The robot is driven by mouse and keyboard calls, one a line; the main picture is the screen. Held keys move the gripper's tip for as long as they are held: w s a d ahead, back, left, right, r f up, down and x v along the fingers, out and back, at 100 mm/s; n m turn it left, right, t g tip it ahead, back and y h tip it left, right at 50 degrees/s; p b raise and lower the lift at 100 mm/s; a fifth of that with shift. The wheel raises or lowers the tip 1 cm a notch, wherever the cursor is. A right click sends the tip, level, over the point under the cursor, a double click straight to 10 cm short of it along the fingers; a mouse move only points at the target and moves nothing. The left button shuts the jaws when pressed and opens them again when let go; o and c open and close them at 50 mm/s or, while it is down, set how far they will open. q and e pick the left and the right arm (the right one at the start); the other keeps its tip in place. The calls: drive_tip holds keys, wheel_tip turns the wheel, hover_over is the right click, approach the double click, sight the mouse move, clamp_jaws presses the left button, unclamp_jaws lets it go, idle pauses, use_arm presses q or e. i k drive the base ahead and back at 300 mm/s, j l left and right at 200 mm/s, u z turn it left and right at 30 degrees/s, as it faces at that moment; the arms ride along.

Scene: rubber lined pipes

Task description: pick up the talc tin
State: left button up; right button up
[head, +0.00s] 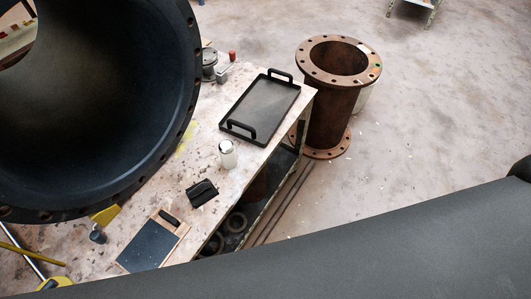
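A small white cylindrical tin (228,154), which looks like the talc tin, stands upright on the workbench (208,137) near its right edge. It is just below the near handle of a black tray and apart from it. Neither of my grippers shows in the head view, so I cannot tell their state or distance from the tin.
The black two-handled tray (262,105) lies above the tin. A black block (202,193) and a dark flat plate (148,247) lie below it. A huge black-lined pipe (85,100) looms left; a rusty flanged pipe (331,115) stands right.

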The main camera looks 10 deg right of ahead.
sight(227, 148)
drive_tip(key=k+u, duration=0.1)
drive_tip(key=u, duration=0.85)
drive_tip(key=i+l, duration=0.2)
drive_tip(key=l, duration=0.15)
drive_tip(key=i+l+z, duration=0.15)
drive_tip(key=l, duration=0.2)
drive_tip(key=i, duration=0.05)
